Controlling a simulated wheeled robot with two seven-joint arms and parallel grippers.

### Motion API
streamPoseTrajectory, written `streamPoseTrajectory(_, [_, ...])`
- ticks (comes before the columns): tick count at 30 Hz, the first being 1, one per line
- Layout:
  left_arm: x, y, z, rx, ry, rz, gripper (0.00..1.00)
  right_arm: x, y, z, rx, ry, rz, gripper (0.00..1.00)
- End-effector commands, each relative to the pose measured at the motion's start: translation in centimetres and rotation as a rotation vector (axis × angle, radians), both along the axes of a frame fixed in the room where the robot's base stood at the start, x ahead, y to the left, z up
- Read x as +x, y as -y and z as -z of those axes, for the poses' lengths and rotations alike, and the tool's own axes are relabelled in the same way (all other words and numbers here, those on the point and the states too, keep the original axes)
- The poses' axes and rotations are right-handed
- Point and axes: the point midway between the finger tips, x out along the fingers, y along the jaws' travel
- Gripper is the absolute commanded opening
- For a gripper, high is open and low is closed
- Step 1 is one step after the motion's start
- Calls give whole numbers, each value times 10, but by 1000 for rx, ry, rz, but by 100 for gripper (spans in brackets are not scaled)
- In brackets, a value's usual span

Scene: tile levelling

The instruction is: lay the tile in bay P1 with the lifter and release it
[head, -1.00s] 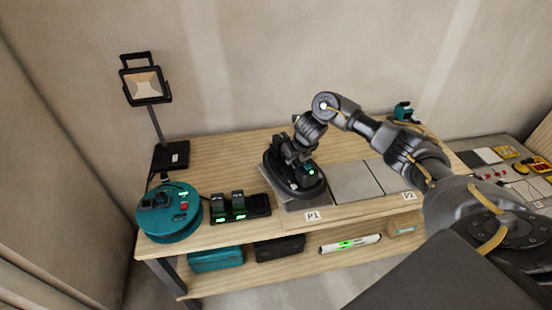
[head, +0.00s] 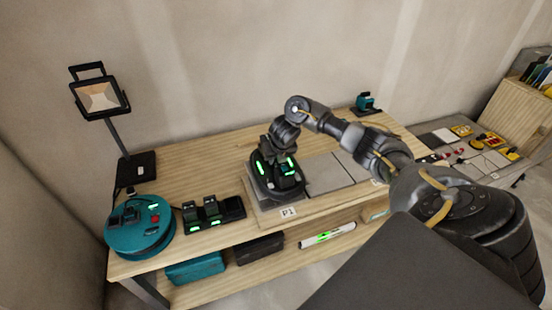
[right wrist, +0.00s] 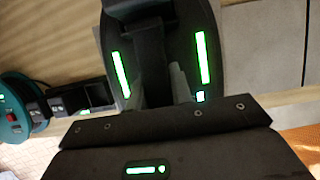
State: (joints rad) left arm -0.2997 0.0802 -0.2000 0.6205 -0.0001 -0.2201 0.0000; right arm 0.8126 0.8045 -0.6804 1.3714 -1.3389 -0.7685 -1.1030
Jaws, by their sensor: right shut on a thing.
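The lifter (head: 262,187) is a black oval tool with lit green bars. It sits over bay P1, behind the P1 label (head: 288,211). A grey tile (head: 303,203) shows around the lifter's front edge, mostly hidden beneath it. It looks flat, but I cannot tell whether it is fully seated. My right gripper (head: 277,150) is shut on the lifter's handle from above. In the right wrist view, the gripper fingers (right wrist: 153,88) are on both sides of the dark handle, and two long green bars glow on the lifter (right wrist: 188,25). My left gripper is out of view.
Pale grey tiles (head: 325,174) lie right of the lifter. A black charger with batteries (head: 213,210) and a teal cable reel (head: 140,228) stand left. A work lamp (head: 101,98) rises at the back left. The lower shelf holds cases and a level (head: 327,234).

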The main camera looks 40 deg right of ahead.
Motion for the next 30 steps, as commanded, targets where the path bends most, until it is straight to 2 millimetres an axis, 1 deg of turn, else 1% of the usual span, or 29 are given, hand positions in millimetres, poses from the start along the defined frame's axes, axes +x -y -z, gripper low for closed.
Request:
streamPoseTrajectory(1, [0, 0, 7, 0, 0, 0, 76, 2, 0, 4, 1, 7, 2, 0])
streamPoseTrajectory(12, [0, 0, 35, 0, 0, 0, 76, 2, 0, 36, 1, 7, 2, 0])
streamPoseTrajectory(18, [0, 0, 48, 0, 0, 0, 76, 2, 0, 50, 1, 8, 2, 0])
streamPoseTrajectory(24, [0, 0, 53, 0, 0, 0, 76, 2, 0, 55, 0, 7, 1, 0])
streamPoseTrajectory(30, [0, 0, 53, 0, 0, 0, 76, 2, 0, 55, 0, 7, 1, 0])
